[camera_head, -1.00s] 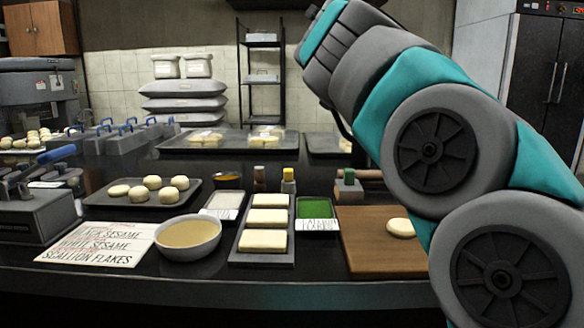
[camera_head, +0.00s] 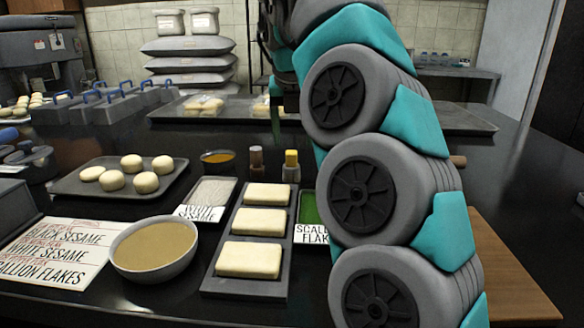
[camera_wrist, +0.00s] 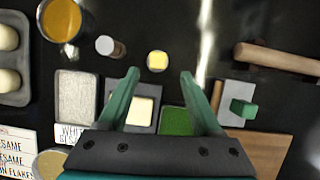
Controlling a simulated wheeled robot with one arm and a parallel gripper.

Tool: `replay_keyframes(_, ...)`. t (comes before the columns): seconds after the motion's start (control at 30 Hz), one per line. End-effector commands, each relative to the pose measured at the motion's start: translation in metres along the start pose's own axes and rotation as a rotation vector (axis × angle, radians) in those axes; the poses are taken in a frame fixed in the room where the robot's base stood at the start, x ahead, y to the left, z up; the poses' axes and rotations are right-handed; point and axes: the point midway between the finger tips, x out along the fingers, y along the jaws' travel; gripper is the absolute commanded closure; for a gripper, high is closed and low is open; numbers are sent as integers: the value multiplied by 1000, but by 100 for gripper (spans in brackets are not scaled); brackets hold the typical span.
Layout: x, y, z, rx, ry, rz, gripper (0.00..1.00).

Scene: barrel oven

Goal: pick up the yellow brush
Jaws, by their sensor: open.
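The task's yellow brush appears to be the small upright item with a yellow top (camera_head: 291,160), standing behind the tray of dough slabs. Its yellow top also shows from above in the wrist view (camera_wrist: 157,61); I cannot make out bristles. My gripper (camera_wrist: 159,74) is open, its two green fingers spread and empty. In the wrist view the yellow top lies between and just beyond the fingertips, apart from both, with the fingers seemingly above it. In the head view my arm hides most of the gripper.
Around are a bowl of orange sauce (camera_wrist: 62,19), a sesame tray (camera_wrist: 77,94), a green flakes tray (camera_wrist: 176,121), a green-handled block (camera_wrist: 243,108) and a rolling pin (camera_wrist: 275,58). Dark counter lies between them.

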Motion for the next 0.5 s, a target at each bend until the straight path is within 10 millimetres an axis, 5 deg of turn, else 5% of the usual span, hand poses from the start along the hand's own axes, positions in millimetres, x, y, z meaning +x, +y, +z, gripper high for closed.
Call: replay_keyframes(0.5, 46, 3, 7, -1, 1, -4, 34)
